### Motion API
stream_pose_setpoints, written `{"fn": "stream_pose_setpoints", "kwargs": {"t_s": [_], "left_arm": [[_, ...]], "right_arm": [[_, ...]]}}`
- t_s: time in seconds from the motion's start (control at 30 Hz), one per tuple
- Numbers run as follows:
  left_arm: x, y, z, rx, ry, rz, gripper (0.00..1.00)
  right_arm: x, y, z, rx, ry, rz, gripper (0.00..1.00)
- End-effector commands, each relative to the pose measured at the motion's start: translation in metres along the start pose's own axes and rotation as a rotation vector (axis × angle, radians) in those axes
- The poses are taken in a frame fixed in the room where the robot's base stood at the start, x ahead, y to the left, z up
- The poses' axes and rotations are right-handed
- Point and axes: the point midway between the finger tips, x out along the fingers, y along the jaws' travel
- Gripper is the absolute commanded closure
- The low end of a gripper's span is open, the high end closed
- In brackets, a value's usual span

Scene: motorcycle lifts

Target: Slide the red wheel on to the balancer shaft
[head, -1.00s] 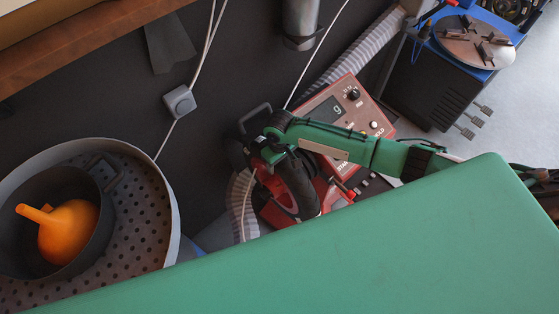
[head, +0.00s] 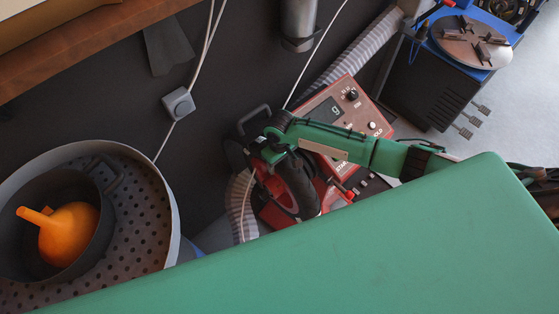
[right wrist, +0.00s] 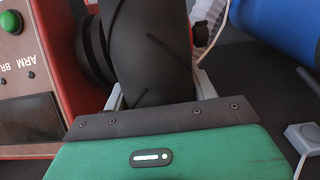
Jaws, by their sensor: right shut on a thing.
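The red wheel (head: 304,188) has a black tyre and a red rim, and stands close in front of the balancer. My right gripper (head: 278,140) is shut on its tyre. In the right wrist view the tyre (right wrist: 145,50) sits between the two grey fingers (right wrist: 160,92). The balancer (head: 332,108) is a red machine with a display and knobs; its red body (right wrist: 62,60) is at left in the right wrist view. A black round part (right wrist: 95,50) lies between body and tyre. The shaft is hidden, so I cannot tell whether the wheel is around it. My left gripper is out of view.
A perforated round tub (head: 140,220) holds a dark pot (head: 92,235) and an orange funnel (head: 70,235) at left. A ribbed hose (head: 360,50) runs behind the balancer. A blue-topped machine (head: 440,85) stands at upper right. A cable with a grey box (head: 178,104) hangs at upper left.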

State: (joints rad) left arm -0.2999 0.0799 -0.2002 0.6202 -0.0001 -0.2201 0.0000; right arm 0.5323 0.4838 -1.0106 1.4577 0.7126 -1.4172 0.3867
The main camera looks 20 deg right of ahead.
Motion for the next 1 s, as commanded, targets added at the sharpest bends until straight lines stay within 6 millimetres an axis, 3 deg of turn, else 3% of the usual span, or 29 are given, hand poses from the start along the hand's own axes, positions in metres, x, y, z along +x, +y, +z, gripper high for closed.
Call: {"fn": "stream_pose_setpoints", "kwargs": {"t_s": [0.17, 0.2, 0.3, 0.67, 0.83, 1.0], "left_arm": [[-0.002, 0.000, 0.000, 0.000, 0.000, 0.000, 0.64], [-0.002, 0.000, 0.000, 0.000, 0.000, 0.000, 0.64], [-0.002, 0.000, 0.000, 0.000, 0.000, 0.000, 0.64], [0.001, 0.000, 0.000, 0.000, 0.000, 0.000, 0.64], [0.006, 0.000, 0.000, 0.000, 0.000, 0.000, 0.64], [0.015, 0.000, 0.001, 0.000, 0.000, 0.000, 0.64]], "right_arm": [[-0.004, 0.005, -0.003, 0.002, 0.007, 0.005, 1.00], [-0.004, 0.005, -0.003, 0.002, 0.007, 0.005, 0.38], [-0.003, 0.005, -0.003, 0.002, 0.006, 0.005, 0.18], [-0.001, 0.003, 0.001, 0.001, -0.003, 0.004, 0.16], [-0.021, 0.004, 0.000, -0.001, 0.003, 0.004, 0.16], [-0.060, 0.004, -0.001, 0.000, 0.006, 0.004, 0.16]]}}
